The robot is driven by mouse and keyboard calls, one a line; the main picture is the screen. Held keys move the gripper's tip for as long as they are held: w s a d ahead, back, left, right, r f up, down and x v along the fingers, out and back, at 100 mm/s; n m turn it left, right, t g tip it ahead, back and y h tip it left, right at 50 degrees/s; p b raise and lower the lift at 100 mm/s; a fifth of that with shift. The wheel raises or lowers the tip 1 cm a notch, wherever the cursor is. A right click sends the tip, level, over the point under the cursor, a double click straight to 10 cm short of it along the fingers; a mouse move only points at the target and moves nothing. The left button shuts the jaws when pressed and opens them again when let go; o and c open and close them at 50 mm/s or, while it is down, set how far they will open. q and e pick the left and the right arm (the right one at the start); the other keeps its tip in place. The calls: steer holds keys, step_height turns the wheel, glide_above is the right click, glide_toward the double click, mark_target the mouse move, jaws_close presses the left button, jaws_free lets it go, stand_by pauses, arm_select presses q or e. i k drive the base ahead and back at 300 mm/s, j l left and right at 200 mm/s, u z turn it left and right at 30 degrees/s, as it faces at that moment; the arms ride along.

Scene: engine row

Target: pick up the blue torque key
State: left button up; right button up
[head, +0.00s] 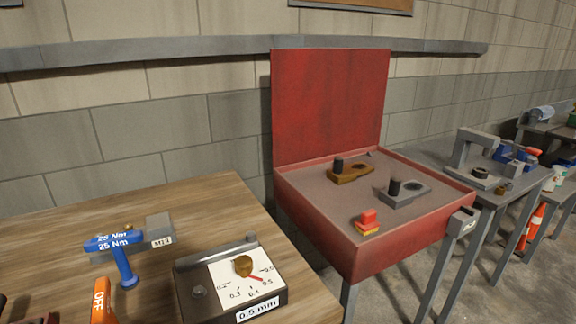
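The blue torque key (123,258) is at the left on the wooden table (205,205). Its head carries the marking "25 Nm" and its blue handle points toward the front. The head lies at a grey block (159,227) with a label that seems to read "M13"; I cannot tell whether the key rests on a holder or is joined to the block. Neither of my grippers shows in the head view.
An orange handle marked "OFF" (102,300) stands just in front of the key. A dial gauge box (232,284) labelled "0.5 mm" is to its right. An open red case (400,243) on legs stands beyond the table. Bare wood lies behind the key.

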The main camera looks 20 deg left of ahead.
mark_target(128, 280)
steer(key=u, duration=1.9)
